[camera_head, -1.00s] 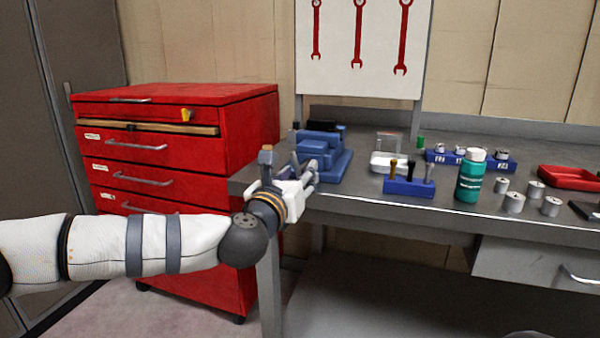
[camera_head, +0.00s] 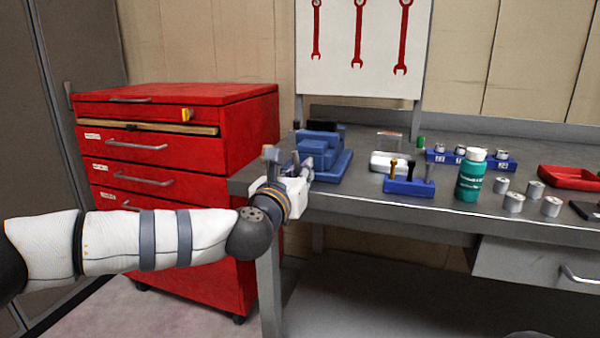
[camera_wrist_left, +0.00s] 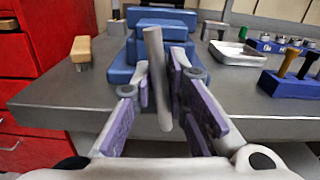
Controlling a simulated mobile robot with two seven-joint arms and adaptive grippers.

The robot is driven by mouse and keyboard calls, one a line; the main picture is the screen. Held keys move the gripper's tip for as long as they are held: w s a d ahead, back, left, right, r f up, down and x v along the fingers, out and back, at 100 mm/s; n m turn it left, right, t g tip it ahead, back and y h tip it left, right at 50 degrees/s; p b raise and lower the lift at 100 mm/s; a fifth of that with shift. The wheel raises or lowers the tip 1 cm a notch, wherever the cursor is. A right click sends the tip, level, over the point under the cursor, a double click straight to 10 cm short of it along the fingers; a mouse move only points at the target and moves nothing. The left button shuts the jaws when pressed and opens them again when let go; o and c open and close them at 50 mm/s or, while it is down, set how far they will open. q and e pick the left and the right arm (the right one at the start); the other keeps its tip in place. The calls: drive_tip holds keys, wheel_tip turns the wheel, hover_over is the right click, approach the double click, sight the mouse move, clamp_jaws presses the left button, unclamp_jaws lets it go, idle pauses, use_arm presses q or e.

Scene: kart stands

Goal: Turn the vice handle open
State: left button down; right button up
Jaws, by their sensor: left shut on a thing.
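The blue vice (camera_head: 322,150) stands at the left end of the grey workbench and shows in the left wrist view (camera_wrist_left: 165,22). Its handle, a slim grey bar (camera_wrist_left: 156,70), runs nearly upright and slightly tilted in front of the vice body. My left gripper (camera_head: 305,170) is at the front of the vice. In the left wrist view its purple-padded fingers (camera_wrist_left: 163,78) are shut on the handle bar, one on each side. In the head view the wrist and fingers mostly hide the handle. My right gripper is not in view.
A wooden-backed brush (camera_wrist_left: 82,48) lies left of the vice. A blue tool holder (camera_head: 408,187), a pale metal tray (camera_head: 390,162) and a green bottle (camera_head: 471,176) stand to the right. The red drawer cabinet (camera_head: 180,165) stands close left of the bench.

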use_arm(q)
drive_tip(key=m, duration=0.5)
drive_tip(key=shift+m, duration=0.3)
drive_tip(key=m+p, duration=0.1)
drive_tip(key=m, duration=0.4)
drive_tip(key=m+p, duration=0.1)
drive_tip(key=m, duration=0.4)
drive_tip(key=shift+m, duration=0.4)
drive_tip(key=shift+m+p, duration=0.6)
drive_tip(key=shift+m, duration=1.7)
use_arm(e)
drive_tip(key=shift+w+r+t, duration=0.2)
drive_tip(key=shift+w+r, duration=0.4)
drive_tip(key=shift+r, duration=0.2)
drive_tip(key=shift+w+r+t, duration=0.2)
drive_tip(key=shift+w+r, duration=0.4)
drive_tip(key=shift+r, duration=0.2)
use_arm(q)
drive_tip(key=shift+f, duration=0.1)
drive_tip(key=c, duration=1.5)
unclamp_jaws()
drive_tip(key=shift+c, duration=0.2)
